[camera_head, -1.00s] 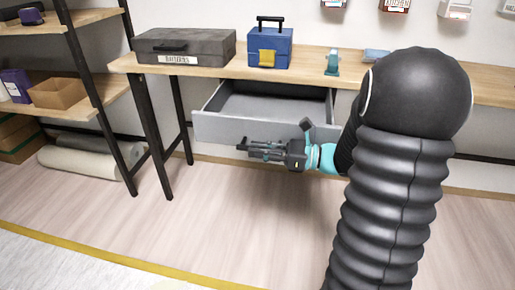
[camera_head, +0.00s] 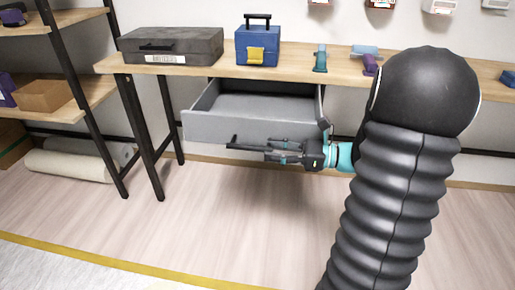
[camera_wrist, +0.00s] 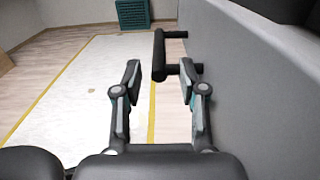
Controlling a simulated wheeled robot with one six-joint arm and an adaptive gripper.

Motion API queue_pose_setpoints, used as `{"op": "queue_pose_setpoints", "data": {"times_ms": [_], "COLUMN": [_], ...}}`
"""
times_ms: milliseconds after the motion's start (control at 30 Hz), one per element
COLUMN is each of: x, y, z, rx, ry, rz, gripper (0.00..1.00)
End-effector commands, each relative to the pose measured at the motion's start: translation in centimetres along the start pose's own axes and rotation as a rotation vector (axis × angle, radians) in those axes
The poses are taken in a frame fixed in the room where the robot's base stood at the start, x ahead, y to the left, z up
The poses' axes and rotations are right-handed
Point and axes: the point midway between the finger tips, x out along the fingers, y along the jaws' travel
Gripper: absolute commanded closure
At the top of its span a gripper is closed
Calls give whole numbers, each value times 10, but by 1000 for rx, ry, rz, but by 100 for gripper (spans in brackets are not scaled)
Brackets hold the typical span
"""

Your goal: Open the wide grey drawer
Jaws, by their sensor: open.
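The wide grey drawer (camera_head: 230,126) hangs under the wooden table and is pulled well out, with its empty inside showing from above. Its grey front fills the right side of the wrist view (camera_wrist: 262,85). The dark bar handle (camera_wrist: 159,55) stands out from that front. My gripper (camera_head: 272,150) is just in front of the drawer front in the head view. In the wrist view my gripper (camera_wrist: 160,76) is open, with one finger on each side of the handle. The handle lies between the fingertips, and I see gaps beside it.
A grey case (camera_head: 172,46) and a blue toolbox (camera_head: 257,46) stand on the table (camera_head: 225,73). Small tools lie to their right. A dark-framed shelf (camera_head: 82,95) stands at the left, with rolls (camera_head: 68,166) beneath. The floor before the drawer is clear.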

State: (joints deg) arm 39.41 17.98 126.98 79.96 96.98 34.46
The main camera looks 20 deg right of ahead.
Motion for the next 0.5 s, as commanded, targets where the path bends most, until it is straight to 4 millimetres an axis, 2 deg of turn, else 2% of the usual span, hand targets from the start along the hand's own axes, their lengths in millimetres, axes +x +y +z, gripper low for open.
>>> {"op": "queue_pose_setpoints", "data": {"times_ms": [33, 200, 333, 500], "x": [-11, -37, -49, -54], "y": [-1, 0, 0, 0], "z": [0, 0, 0, 0], "rx": [0, -1, -1, -1], "ry": [0, -1, 0, 0], "rz": [-4, -3, -2, 1], "gripper": [59, 59, 59, 59]}}
